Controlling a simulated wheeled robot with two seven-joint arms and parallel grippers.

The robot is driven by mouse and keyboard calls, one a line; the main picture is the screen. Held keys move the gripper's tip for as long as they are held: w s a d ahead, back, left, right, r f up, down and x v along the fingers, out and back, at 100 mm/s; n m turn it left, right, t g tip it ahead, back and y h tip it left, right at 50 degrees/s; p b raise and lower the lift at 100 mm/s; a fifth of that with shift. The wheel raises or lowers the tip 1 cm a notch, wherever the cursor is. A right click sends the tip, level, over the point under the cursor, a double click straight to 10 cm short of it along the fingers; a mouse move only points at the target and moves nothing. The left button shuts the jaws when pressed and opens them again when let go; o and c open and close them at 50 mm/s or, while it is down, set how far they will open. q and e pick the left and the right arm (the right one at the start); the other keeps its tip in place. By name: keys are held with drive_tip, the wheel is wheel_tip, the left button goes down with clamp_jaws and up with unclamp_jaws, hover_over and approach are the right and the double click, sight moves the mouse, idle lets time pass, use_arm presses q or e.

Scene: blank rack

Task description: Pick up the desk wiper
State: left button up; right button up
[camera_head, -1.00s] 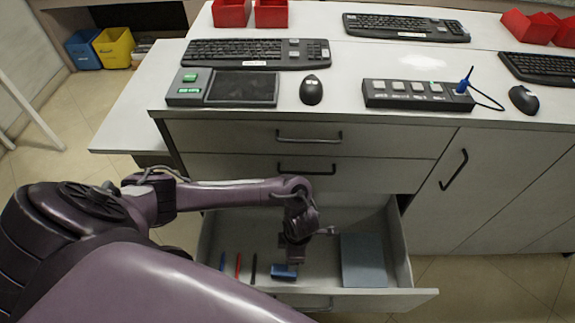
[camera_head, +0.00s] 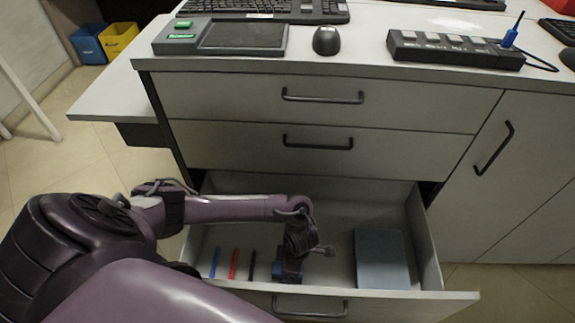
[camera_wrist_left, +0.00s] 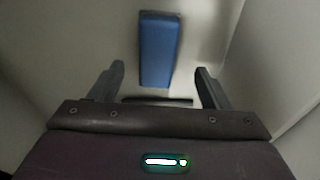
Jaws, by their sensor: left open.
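The desk wiper (camera_wrist_left: 158,50) is a blue block with a dark edge, lying in the open bottom drawer (camera_head: 340,205). In the left wrist view it lies just ahead of my left gripper (camera_wrist_left: 158,85), between the lines of its two spread fingers. The gripper is open and nothing is in it. In the head view my left gripper (camera_head: 288,268) reaches down into the drawer over the wiper and hides most of it. Only a bit of blue shows there. My right gripper is not in view.
Blue, red and black pens (camera_head: 233,264) lie to the left of the gripper in the drawer. A grey-blue folder or book (camera_head: 382,258) lies to its right. The drawer's front wall (camera_head: 400,303) is close in front. Closed drawers and the desktop are above.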

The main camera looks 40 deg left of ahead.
sight(277, 267)
use_arm(q)
drive_tip(key=f, duration=0.4)
drive_tip(key=shift+w+a+f+b, duration=0.1)
drive_tip(key=shift+a+f+b, duration=0.1)
drive_tip(key=shift+a+b, duration=0.15)
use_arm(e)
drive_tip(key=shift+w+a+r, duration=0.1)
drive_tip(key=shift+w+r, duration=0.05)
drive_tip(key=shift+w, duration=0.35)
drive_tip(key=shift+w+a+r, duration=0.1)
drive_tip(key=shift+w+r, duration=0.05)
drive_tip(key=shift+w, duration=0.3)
use_arm(q)
drive_tip(key=c, duration=1.1)
drive_tip(key=shift+r, duration=0.15)
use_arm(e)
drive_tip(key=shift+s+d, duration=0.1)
